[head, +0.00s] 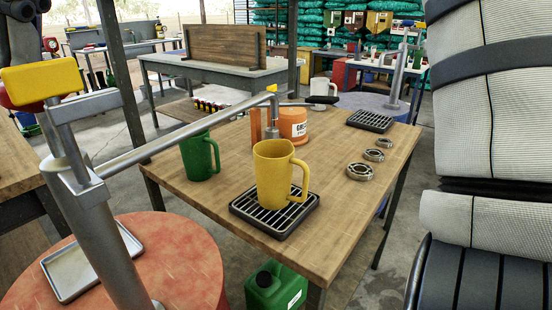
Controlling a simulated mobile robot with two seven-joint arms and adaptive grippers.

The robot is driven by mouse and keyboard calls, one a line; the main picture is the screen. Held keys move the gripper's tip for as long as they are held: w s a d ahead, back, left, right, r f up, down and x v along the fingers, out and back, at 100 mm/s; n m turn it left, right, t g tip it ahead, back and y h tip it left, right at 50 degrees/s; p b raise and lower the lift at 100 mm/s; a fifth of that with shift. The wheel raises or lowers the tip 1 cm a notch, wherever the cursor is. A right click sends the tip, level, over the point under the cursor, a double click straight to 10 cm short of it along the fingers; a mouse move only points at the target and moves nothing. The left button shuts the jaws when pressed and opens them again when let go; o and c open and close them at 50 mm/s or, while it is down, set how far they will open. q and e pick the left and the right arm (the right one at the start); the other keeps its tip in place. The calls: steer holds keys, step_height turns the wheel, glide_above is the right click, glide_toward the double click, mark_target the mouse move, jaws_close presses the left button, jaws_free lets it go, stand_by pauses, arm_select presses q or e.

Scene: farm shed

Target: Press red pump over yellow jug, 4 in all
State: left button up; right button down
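The red pump stands on a red drum top (185,255) at the lower left. Its grey column (105,245) carries a yellow grip (42,80) at the upper end. A long grey spout (170,142) runs right across the table to an end (273,108) that appears above and behind the yellow jug. The yellow jug (275,180) stands upright on a black drip grate (305,208), handle to the right. I cannot see into it or tell any fill level. Neither gripper is recognisable in this view.
A green jug (198,158) and an orange labelled tub (293,125) stand behind the yellow jug. Round bearings (360,171) and another grate (370,121) lie right. A metal tray (75,265) is on the drum. A large pale, dark-banded form (490,80) fills the right edge.

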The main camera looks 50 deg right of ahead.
steer(key=shift+r, duration=1.8)
steer(key=shift+f, duration=0.1)
steer(key=shift+f, duration=3.75)
steer(key=shift+r, duration=3.85)
steer(key=shift+f, duration=0.15)
